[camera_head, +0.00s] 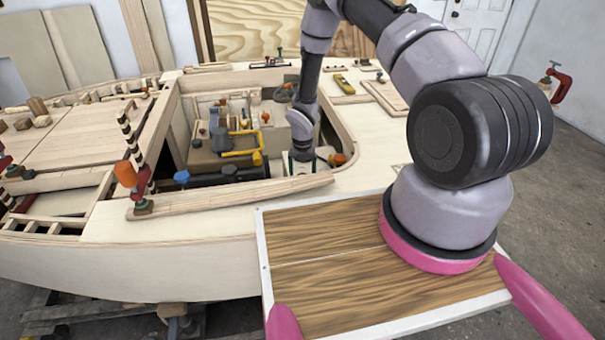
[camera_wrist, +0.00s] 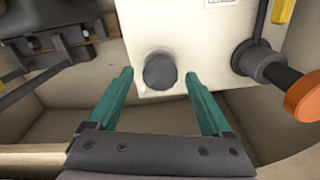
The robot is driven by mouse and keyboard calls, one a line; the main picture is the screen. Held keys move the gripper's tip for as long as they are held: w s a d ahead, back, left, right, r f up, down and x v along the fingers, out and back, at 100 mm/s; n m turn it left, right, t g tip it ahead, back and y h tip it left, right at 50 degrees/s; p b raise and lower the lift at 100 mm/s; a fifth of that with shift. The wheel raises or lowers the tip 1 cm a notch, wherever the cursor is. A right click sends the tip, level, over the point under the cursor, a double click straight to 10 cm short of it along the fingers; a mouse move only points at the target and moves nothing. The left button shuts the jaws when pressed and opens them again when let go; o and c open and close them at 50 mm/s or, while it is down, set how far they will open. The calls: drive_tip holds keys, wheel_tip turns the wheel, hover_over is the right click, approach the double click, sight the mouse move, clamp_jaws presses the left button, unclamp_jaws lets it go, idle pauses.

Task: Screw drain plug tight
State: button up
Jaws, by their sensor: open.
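In the wrist view, a round dark grey knob, which looks like the drain plug (camera_wrist: 160,72), sits near the lower edge of a pale panel. My gripper (camera_wrist: 160,82) is open, with one teal finger on each side of the plug. A gap shows between the plug and both fingers; I cannot tell how far the fingertips are in depth. In the head view, my gripper (camera_head: 301,160) reaches down into the hull's cockpit opening. The plug is hidden there behind my gripper and the hull's edge.
A black rod with an orange handle (camera_wrist: 305,98) projects close to the right of my gripper. Dark fittings (camera_wrist: 60,42) lie at the upper left. The cockpit's wooden rim (camera_head: 345,130) surrounds my arm. An orange-handled clamp (camera_head: 126,175) stands on the near left edge.

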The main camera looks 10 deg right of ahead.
clamp_jaws()
